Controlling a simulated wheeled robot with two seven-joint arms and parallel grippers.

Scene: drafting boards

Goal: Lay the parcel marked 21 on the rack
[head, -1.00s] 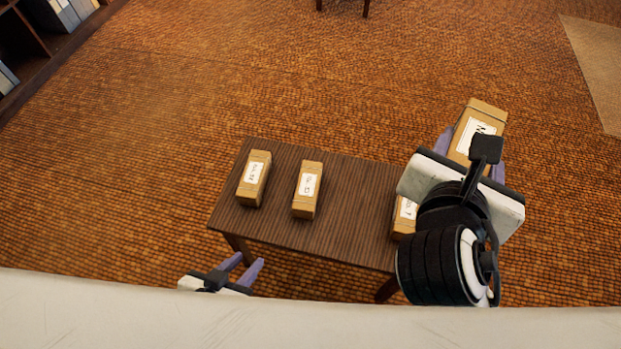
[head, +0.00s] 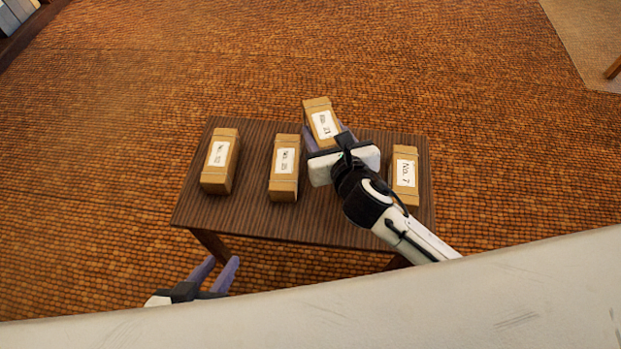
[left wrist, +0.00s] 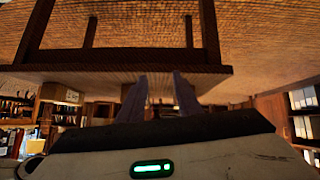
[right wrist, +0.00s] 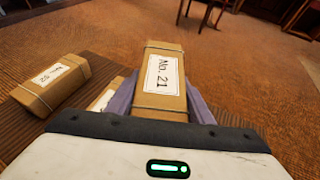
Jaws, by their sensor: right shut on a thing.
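The parcel marked No. 21 (head: 322,122) is a tan box with a white label. It also shows close up in the right wrist view (right wrist: 162,85). My right gripper (head: 331,137) is shut on it, a finger on each side, over the far middle part of the dark wooden table (head: 250,222). I cannot tell how much room is under the parcel. My left gripper (head: 217,270) is open and empty in front of the table's near edge. I see no clear rack.
Several other parcels stand on the table: one at the left (head: 220,162), one in the middle (head: 285,168), and No. 7 (head: 405,177) at the right. A pale strip of floor (head: 580,35) lies at the far right. Shelves with binders (left wrist: 303,112) show in the left wrist view.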

